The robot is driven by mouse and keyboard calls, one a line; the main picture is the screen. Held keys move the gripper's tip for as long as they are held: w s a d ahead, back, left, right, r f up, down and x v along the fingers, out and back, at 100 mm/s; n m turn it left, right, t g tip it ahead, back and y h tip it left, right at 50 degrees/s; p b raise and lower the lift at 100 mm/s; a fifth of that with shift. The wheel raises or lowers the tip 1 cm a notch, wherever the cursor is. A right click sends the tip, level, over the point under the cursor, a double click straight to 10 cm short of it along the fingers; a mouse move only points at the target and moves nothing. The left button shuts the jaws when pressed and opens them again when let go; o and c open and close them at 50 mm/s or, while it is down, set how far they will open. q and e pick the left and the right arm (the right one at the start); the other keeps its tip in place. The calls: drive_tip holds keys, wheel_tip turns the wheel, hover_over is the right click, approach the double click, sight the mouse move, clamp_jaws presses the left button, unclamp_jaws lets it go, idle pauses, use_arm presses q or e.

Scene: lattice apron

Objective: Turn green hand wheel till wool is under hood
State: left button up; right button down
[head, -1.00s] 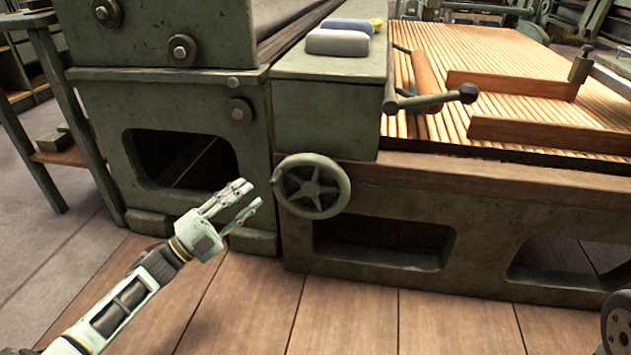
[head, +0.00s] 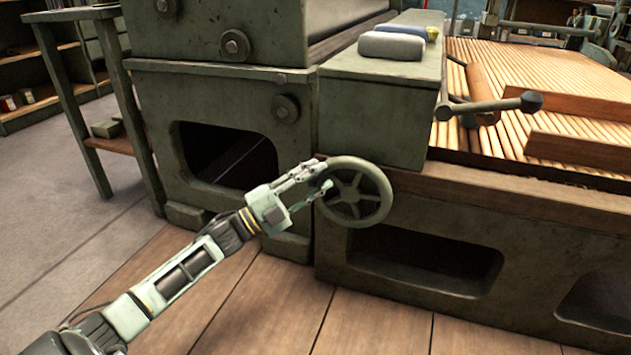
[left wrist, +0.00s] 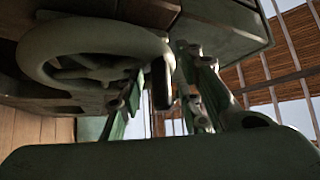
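The green hand wheel (head: 355,191), a spoked ring, stands upright on the front of the green machine. In the left wrist view the wheel (left wrist: 85,38) shows at upper left, close to the fingers. My left gripper (head: 324,180) is at the wheel's left rim, with its fingers apart. In the left wrist view my left gripper (left wrist: 165,95) has a gap between the fingers, near the rim's edge. I cannot tell whether it touches the rim. The slatted wooden lattice (head: 540,85) lies behind at right. I cannot make out wool there. My right gripper is out of view.
A lever with a black knob (head: 531,101) sticks out at right. Wooden floor (head: 250,325) in front is clear. A shelf stand (head: 105,140) is at left.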

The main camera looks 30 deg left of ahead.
use_arm(q)
drive_tip(key=shift+c, duration=0.2)
drive_tip(key=shift+f, duration=0.1)
clamp_jaws()
drive_tip(key=shift+d, duration=0.1)
